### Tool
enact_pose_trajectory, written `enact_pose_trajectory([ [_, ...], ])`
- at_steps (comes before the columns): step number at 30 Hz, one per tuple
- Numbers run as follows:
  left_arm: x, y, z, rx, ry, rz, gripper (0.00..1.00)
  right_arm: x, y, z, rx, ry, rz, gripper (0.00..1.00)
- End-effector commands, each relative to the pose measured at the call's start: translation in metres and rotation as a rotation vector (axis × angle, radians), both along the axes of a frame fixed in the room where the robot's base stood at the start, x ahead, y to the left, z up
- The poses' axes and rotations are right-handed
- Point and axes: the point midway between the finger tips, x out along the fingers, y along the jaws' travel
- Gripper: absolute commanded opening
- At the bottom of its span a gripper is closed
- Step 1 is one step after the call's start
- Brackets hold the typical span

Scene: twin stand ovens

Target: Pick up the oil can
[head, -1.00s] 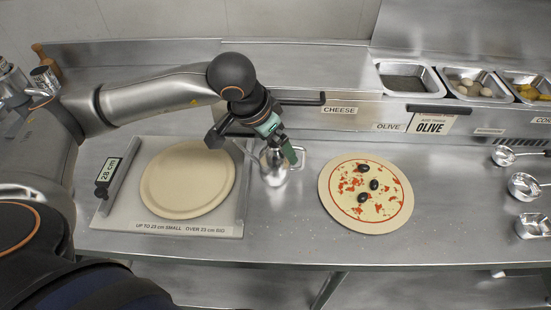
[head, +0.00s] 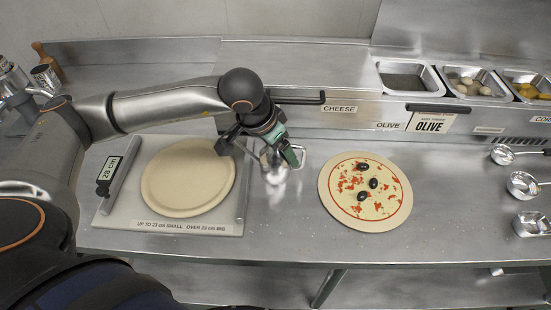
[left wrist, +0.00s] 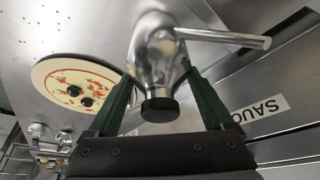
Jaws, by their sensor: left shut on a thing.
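The oil can is a small shiny metal can (head: 273,174) with a looped handle, right of the dough board in the head view. In the left wrist view the can (left wrist: 158,50) shows its rounded body, a dark cap towards me and a long spout or handle pointing right. My left gripper (head: 280,152) is shut on the can, with green fingers on either side of it. The gripper covers much of the can in the head view. I cannot tell whether the can's base touches the counter. My right gripper is not in view.
A dough disc (head: 188,176) lies on a board (head: 150,226) at left. Topping trays (head: 410,90) stand at the back right, metal cups (head: 522,186) at the right edge. Counter between pizza and cups is clear.

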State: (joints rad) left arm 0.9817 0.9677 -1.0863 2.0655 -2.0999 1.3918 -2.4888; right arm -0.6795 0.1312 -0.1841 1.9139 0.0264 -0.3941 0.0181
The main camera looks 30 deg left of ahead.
Motion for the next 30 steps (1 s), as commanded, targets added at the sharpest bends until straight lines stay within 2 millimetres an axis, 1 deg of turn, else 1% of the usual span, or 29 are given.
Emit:
enact_pose_trajectory([
  [1,0.0,0.0,0.001,0.0,-0.001,0.0,0.38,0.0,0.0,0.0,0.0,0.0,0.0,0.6],
  [6,0.0,0.0,0.001,0.0,-0.001,0.0,0.19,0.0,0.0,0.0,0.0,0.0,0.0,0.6],
  [7,0.001,0.0,0.002,-0.001,-0.004,0.0,0.18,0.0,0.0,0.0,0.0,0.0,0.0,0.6],
  [14,0.001,0.0,0.002,-0.001,-0.004,0.0,0.18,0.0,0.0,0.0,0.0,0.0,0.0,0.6],
  [19,0.001,0.0,0.011,-0.002,-0.007,0.0,0.18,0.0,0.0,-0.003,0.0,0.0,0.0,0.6],
  [23,0.002,0.0,0.031,-0.002,-0.011,0.001,0.18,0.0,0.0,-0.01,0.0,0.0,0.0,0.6],
  [26,-0.015,-0.008,0.053,-0.002,-0.011,-0.006,0.18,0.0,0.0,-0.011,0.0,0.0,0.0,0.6],
  [30,-0.04,-0.02,0.088,-0.003,-0.013,-0.006,0.18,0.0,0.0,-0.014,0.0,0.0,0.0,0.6],
])
